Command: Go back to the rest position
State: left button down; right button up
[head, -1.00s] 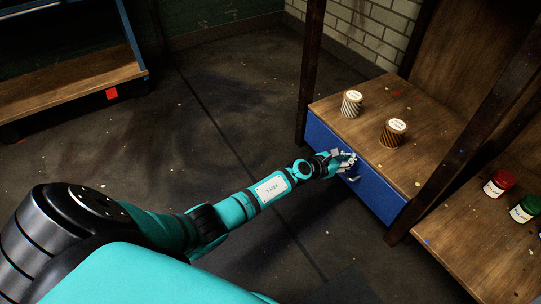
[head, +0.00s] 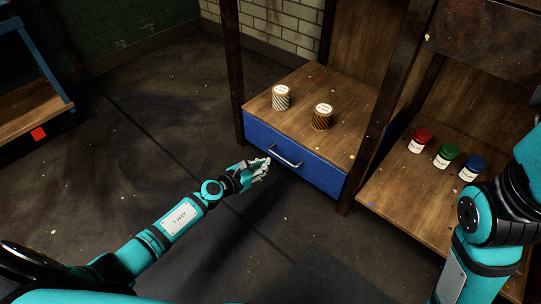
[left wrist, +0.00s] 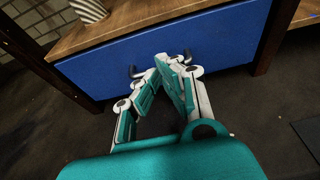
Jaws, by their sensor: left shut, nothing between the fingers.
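My left gripper (head: 262,170) is shut and empty in the head view, just in front of the blue drawer (head: 318,171) and to the left of its metal handle (head: 287,157). It looks apart from the handle there. In the left wrist view the shut fingers (left wrist: 169,62) point toward the blue drawer front (left wrist: 225,42), and they cover part of the handle. The drawer looks closed. My right arm shows at the right edge of the head view, with its gripper out of the frame.
A striped white spool (head: 281,98) and a brown spool (head: 323,117) stand on the wooden shelf above the drawer. Red (head: 420,140), green (head: 446,156) and blue (head: 472,168) jars stand on the right shelf. Dark posts frame the shelves. The floor at left is open.

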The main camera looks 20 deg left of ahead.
pick_arm(q)
jog(key=shift+s+a+r, duration=0.1)
jog(key=shift+s+r, duration=0.05)
jog(key=shift+s, duration=0.2)
